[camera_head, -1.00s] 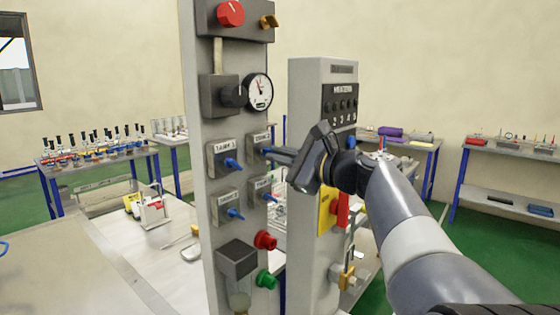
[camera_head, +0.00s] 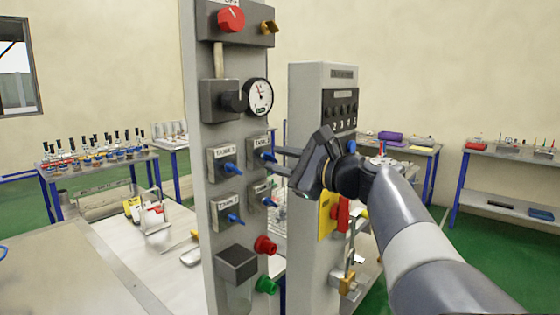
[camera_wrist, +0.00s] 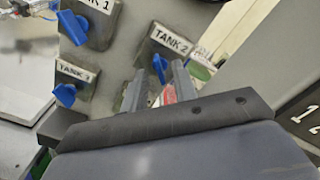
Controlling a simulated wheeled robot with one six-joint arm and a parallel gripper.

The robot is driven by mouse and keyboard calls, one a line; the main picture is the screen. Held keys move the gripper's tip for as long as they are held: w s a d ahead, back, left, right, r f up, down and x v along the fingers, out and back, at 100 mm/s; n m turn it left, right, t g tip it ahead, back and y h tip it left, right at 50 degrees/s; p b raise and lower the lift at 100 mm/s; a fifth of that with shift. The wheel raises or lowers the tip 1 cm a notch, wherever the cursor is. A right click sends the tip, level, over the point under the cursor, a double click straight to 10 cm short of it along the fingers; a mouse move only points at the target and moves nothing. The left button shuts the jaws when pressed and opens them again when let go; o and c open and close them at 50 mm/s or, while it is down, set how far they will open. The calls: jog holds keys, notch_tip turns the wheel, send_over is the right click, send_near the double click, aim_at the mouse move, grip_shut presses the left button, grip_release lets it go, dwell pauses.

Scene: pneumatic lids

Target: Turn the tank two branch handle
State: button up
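The TANK 2 valve plate (camera_head: 258,144) is the upper right of several on the grey panel and bears a blue handle (camera_head: 268,157). In the wrist view its label (camera_wrist: 170,41) is readable, and the blue handle (camera_wrist: 160,68) shows near and between the fingertips. My gripper (camera_head: 272,160) reaches in from the right with its two fingers apart. In the wrist view the fingers (camera_wrist: 160,72) are open with a gap between them. I cannot tell whether either finger touches the handle.
The TANK 1 handle (camera_head: 230,168) is left of TANK 2, and other blue handles (camera_head: 234,219) (camera_head: 269,202) sit below. A red button (camera_head: 264,245) and a green button (camera_head: 266,285) are lower. A second grey column (camera_head: 309,90) stands close behind my gripper.

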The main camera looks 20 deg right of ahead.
jog(key=b+v, duration=0.1)
jog(key=v, duration=0.9)
jog(key=shift+s+b, duration=0.25)
jog(key=shift+b, duration=0.15)
jog(key=shift+d, duration=0.1)
jog(key=p+x, duration=0.2)
jog(key=x, duration=0.9)
jog(key=shift+d, duration=0.1)
